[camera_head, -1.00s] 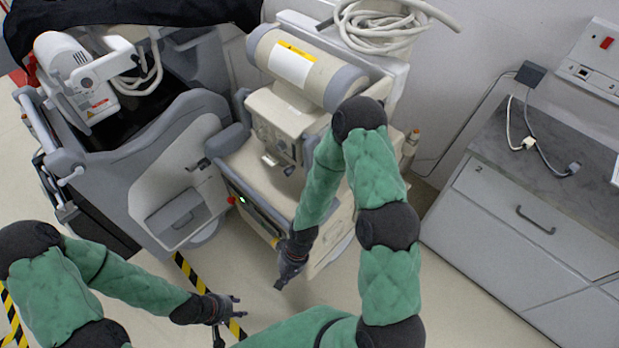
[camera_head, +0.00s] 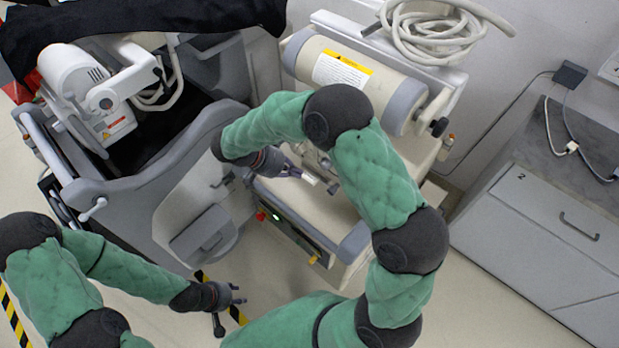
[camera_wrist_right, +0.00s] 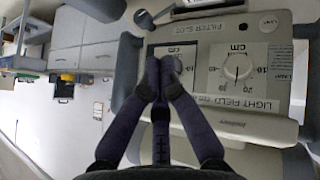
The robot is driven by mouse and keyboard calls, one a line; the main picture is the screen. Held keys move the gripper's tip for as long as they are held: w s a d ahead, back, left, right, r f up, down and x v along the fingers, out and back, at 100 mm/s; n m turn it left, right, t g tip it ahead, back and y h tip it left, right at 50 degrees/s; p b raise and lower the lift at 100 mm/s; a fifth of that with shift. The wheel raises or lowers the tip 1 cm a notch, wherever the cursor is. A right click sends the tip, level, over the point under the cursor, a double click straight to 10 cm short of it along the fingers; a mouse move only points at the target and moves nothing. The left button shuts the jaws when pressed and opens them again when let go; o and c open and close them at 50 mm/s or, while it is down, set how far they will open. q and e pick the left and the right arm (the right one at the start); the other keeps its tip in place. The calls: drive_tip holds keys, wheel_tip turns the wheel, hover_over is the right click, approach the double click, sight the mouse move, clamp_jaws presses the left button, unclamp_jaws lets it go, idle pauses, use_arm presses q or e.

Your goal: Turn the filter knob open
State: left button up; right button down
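The control panel (camera_wrist_right: 225,95) fills the upper right of the right wrist view, marked "FILTER SLOT" and "LIGHT FIELD". It carries a white dial knob (camera_wrist_right: 238,68) with a cm scale. A second knob (camera_wrist_right: 178,63) to its left is partly hidden by my right fingertips. I cannot tell which part is the filter knob. My right gripper (camera_wrist_right: 162,66) has its fingers together in front of the panel beside this second knob; contact is unclear. It also shows at the machine front in the head view (camera_head: 308,178). My left gripper (camera_head: 238,294) is open, empty and low over the floor.
The machine's cylinder housing (camera_head: 350,75) and coiled hose (camera_head: 430,35) stand behind my right arm. A grey lever (camera_wrist_right: 145,18) juts out near the panel.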

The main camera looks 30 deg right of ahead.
sight(327, 185)
drive_tip(key=b+x, duration=0.2)
drive_tip(key=x, duration=1.1)
drive_tip(key=shift+f, duration=0.2)
drive_tip(key=shift+w, duration=0.1)
drive_tip(key=shift+f, duration=0.15)
drive_tip(key=shift+g+b, duration=0.3)
drive_tip(key=shift+b, duration=0.15)
